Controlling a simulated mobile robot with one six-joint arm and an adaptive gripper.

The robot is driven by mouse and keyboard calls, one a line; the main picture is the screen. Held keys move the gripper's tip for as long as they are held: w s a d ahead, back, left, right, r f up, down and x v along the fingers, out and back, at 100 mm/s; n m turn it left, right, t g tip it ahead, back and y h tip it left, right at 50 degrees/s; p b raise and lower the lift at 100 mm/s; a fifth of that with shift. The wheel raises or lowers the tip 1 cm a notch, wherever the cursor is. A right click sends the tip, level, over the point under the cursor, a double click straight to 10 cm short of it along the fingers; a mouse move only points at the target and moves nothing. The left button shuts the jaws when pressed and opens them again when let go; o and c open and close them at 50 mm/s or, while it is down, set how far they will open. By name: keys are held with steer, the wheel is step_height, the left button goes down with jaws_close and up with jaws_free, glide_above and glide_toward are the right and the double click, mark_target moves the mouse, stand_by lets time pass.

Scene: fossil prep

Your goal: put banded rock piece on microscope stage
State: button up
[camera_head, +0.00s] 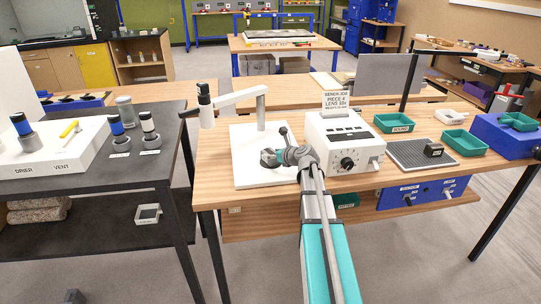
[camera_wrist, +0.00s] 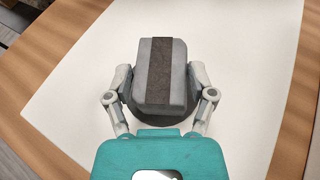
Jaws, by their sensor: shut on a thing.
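The banded rock piece (camera_wrist: 178,75) is a grey block with a dark brown band, seen in the wrist view between my two fingers. My gripper (camera_wrist: 160,88) is shut on it from both sides. A dark round disc (camera_wrist: 150,119), which looks like the microscope stage, shows partly below the rock; most of it is hidden. I cannot tell whether the rock touches it. In the head view, my gripper (camera_head: 276,157) is over the microscope's white base (camera_head: 250,139), and the rock (camera_head: 267,159) shows small and grey. The microscope's white boom arm (camera_head: 238,97) reaches to the left above.
A white instrument box (camera_head: 343,143) with a sign stands close right of my gripper. Further right are green trays (camera_head: 393,123), a dark perforated mat (camera_head: 408,154) with a small black block, and a blue box (camera_head: 503,135). A dark bench (camera_head: 90,170) stands left, across a gap.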

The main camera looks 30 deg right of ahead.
steer(key=o, duration=1.3)
steer(key=shift+c, duration=0.2)
steer(key=shift+s+d+r+p, duration=0.1)
steer(key=shift+s+r+p, duration=0.2)
steer(key=shift+s+p, duration=0.25)
steer(key=p+v, duration=0.3)
steer(key=v, duration=0.6)
steer(key=shift+p+v, duration=0.4)
steer(key=shift+v, duration=0.55)
